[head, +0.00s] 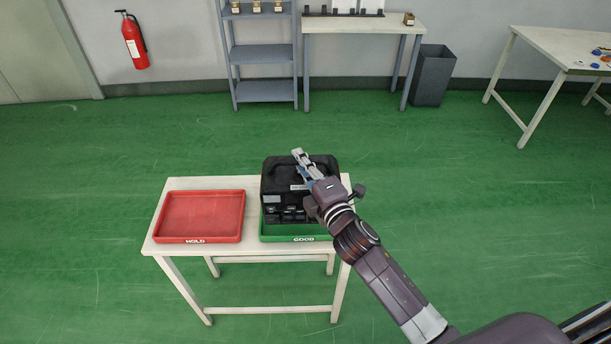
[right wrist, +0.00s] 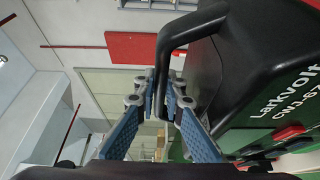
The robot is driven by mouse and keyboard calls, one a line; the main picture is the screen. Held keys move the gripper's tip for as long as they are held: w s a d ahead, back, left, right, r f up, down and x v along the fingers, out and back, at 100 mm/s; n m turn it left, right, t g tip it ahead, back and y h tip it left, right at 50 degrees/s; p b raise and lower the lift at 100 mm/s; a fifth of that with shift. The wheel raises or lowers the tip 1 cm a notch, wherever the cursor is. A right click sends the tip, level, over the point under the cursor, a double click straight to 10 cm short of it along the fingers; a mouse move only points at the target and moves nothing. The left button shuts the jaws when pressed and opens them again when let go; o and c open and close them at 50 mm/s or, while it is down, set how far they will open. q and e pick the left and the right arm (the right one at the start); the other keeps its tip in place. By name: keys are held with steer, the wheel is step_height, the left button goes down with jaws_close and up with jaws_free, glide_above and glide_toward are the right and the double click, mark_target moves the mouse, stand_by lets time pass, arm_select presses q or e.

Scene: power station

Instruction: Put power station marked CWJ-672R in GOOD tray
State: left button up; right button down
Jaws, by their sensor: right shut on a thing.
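The black power station (head: 284,183) is in or just above the green GOOD tray (head: 270,238) on the white table; I cannot tell whether it touches the tray floor. In the right wrist view the power station (right wrist: 235,75) shows the lettering "Larkvolt" and "CWJ-67", cut off at the edge. My right gripper (head: 300,162) is at its top, and in the right wrist view the gripper (right wrist: 165,90) is shut on its black handle. The red HOLD tray (head: 200,214) beside it is empty. My left gripper is not in view.
The white table (head: 180,184) carries both trays. Another table (head: 555,50) is at the right. The green floor between is clear.

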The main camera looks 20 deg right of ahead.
steer(key=w+r, duration=0.1)
steer(key=w+d+r, duration=0.1)
steer(key=w, duration=0.1)
steer(key=w+r+p, duration=0.1)
steer(key=shift+w+d, duration=0.4)
steer(key=shift+f+b, duration=0.9)
steer(key=shift+f, duration=0.2)
step_height(320, 180, down, 5)
steer(key=b, duration=0.4)
steer(key=shift+b, duration=0.4)
step_height(320, 180, down, 4)
steer(key=b, duration=0.3)
steer(key=shift+r, duration=0.15)
steer(key=shift+s+f+b, duration=0.1)
steer(key=shift+f+b, duration=0.5)
steer(key=shift+f, duration=0.15)
steer(key=c, duration=1.6)
jaws_free()
steer(key=shift+s+f, duration=0.15)
steer(key=shift+s, duration=0.05)
steer(key=shift+a, duration=0.1)
